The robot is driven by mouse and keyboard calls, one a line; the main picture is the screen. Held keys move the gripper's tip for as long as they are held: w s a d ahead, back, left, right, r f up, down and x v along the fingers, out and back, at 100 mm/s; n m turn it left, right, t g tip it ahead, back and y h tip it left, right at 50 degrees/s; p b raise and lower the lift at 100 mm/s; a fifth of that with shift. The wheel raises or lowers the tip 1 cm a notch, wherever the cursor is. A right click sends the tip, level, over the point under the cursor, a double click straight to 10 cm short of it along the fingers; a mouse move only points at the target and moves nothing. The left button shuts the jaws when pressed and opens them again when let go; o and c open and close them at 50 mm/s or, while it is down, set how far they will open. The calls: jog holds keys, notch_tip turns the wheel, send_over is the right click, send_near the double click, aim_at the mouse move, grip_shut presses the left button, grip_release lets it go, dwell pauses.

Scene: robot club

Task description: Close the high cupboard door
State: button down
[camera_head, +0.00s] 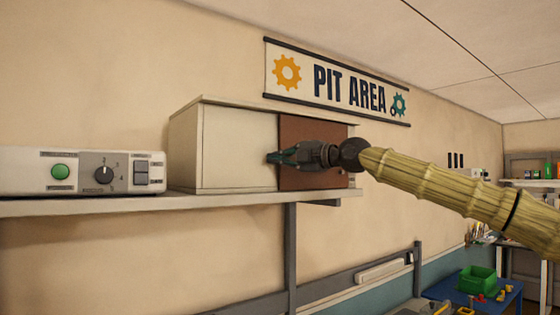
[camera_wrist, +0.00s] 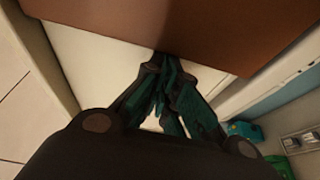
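The high cupboard (camera_head: 185,150) is a cream box on a wall shelf. Its front shows a cream panel (camera_head: 238,150) on the left and a reddish-brown panel (camera_head: 305,128) on the right; I cannot tell for sure which is the door. In the head view my gripper (camera_head: 272,157) is in front of the seam between them, fingers pointing left. In the wrist view the dark teal fingers (camera_wrist: 163,62) are together and empty, their tips at the edge of the brown panel (camera_wrist: 190,28), with the pale panel (camera_wrist: 95,65) beside it. Contact is unclear.
The shelf (camera_head: 120,206) carries a control box (camera_head: 80,170) with a green button and dial, left of the cupboard. A PIT AREA banner (camera_head: 337,85) hangs above. A blue table (camera_head: 470,290) with a green bin (camera_head: 477,279) stands at lower right.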

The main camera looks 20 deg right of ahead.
jog(key=shift+s+a+f+b, duration=0.2)
jog(key=shift+a+b, duration=0.3)
jog(key=shift+a, duration=0.15)
jog(key=shift+s+a+b, duration=0.2)
jog(key=shift+a+b, duration=0.2)
jog(key=shift+a, duration=0.6)
jog(key=shift+s+b, duration=0.25)
jog(key=shift+b, duration=0.05)
jog(key=b, duration=0.5)
send_near(258, 159)
jog(key=a+v, duration=0.1)
jog(key=v, duration=0.3)
jog(key=shift+s+r, duration=0.1)
jog(key=shift+r, duration=0.05)
jog(key=shift+d, duration=0.1)
